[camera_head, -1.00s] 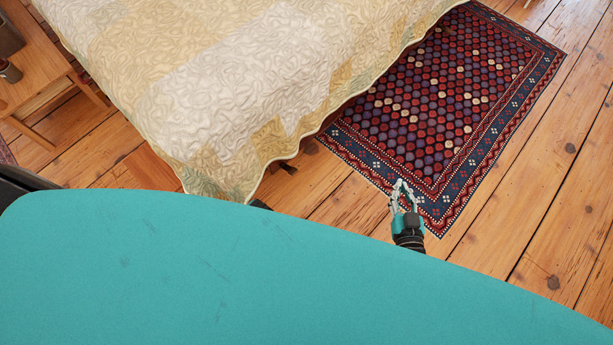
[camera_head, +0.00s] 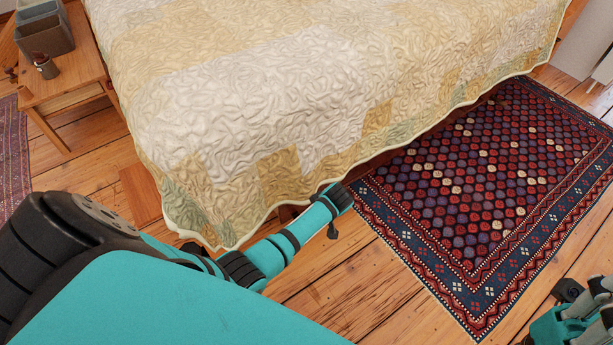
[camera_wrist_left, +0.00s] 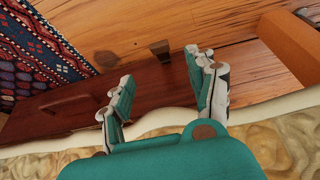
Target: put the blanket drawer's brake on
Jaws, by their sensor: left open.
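In the left wrist view a dark red-brown wooden front, likely the blanket drawer (camera_wrist_left: 65,122), lies low beside the bed, with a long dark slot in it. A small brown tab (camera_wrist_left: 160,49) stands out near its far edge; it may be the brake, but I cannot tell its setting. My left gripper (camera_wrist_left: 163,76) is open and empty, its fingers apart over the drawer, short of the tab. My right gripper (camera_head: 590,312) is partly cut off at the lower right.
The quilt (camera_head: 250,90) hangs over the bed's side and crosses the left wrist view. A patterned rug (camera_head: 480,190) lies beside the bed. A wooden bedside table (camera_head: 75,72) stands at the upper left. Bare floorboards (camera_head: 340,285) show in front.

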